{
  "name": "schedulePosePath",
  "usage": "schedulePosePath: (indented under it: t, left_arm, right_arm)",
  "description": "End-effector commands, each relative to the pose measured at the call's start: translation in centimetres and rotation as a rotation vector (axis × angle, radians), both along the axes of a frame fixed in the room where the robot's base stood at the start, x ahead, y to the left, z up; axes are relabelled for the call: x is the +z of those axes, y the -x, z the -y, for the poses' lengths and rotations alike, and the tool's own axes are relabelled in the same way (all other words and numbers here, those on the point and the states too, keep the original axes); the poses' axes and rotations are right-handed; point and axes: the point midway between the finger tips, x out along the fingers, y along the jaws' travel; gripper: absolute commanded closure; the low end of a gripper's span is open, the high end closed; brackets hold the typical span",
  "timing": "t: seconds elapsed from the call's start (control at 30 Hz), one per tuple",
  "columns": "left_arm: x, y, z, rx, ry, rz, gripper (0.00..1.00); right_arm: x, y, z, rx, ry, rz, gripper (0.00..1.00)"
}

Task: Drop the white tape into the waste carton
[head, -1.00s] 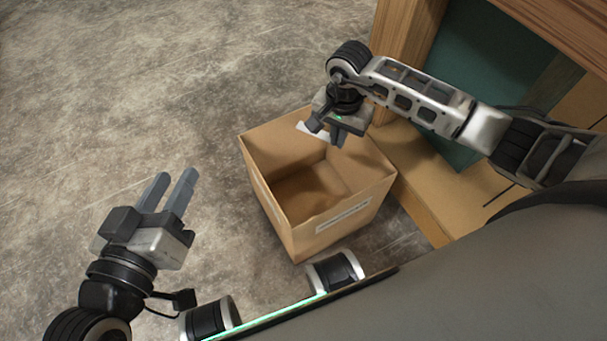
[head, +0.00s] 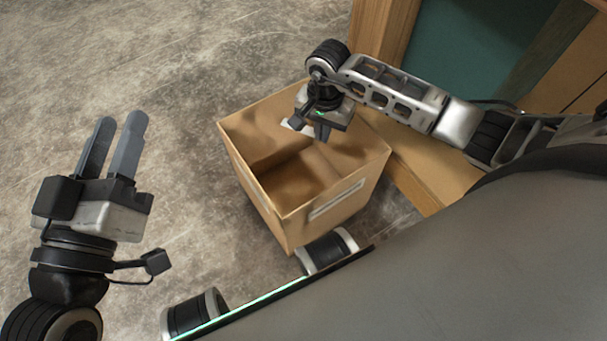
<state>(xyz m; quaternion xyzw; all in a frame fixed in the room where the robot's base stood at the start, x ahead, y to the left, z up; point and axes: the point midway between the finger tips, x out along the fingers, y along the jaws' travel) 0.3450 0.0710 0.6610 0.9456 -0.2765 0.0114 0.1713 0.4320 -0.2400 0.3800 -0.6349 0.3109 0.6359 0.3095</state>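The waste carton (head: 240,158) is an open brown cardboard box on the floor in the middle of the head view, with a pale label on its near side. My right gripper (head: 311,130) points down over the carton's far part. A small white piece (head: 287,124), which looks like the white tape, shows beside its left finger. The finger partly hides it, and I cannot tell whether it is gripped. My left gripper (head: 112,145) is at the left, away from the carton, its two grey fingers apart with nothing between them.
A wooden cabinet or bench (head: 385,30) with a dark green panel (head: 465,60) stands behind and right of the carton, close to my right arm. The mottled grey floor (head: 170,60) is clear at the left and back.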

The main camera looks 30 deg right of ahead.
Motion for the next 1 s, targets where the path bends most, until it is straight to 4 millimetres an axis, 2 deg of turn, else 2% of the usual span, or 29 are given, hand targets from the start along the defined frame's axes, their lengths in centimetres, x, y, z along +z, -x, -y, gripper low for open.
schedulePosePath:
  t: [0.13,0.2,0.23,0.57,0.63,0.77,0.87,1.0]
  left_arm:
    - [0.0,0.0,0.0,0.0,0.0,0.0,0.64]
    - [0.0,0.0,0.0,0.0,0.0,0.0,0.64]
    - [0.0,0.0,0.0,0.0,0.0,0.0,0.64]
    - [0.2,0.0,0.0,-0.002,0.002,-0.004,0.64]
    - [0.2,0.1,0.1,-0.01,0.008,-0.025,0.64]
    - [-1.8,1.2,0.4,-0.025,0.052,-0.198,0.64]
    - [-2.5,1.8,0.5,-0.031,0.048,-0.271,0.64]
    - [-3.0,1.8,0.3,-0.015,-0.02,-0.284,0.64]
  right_arm:
    - [0.0,0.0,0.0,0.0,0.0,0.0,1.0]
    - [0.0,0.0,0.0,0.0,0.0,0.0,0.77]
    - [0.0,0.0,0.0,0.0,0.0,0.0,0.71]
    - [0.4,0.0,0.0,0.0,0.001,0.001,0.71]
    - [1.1,-0.1,0.0,0.0,0.001,0.002,0.71]
    - [3.5,-0.1,0.1,0.001,0.002,0.004,0.71]
    - [6.0,-0.2,0.1,0.001,0.002,0.005,0.71]
    - [9.5,-0.1,0.1,0.002,0.002,0.005,0.71]
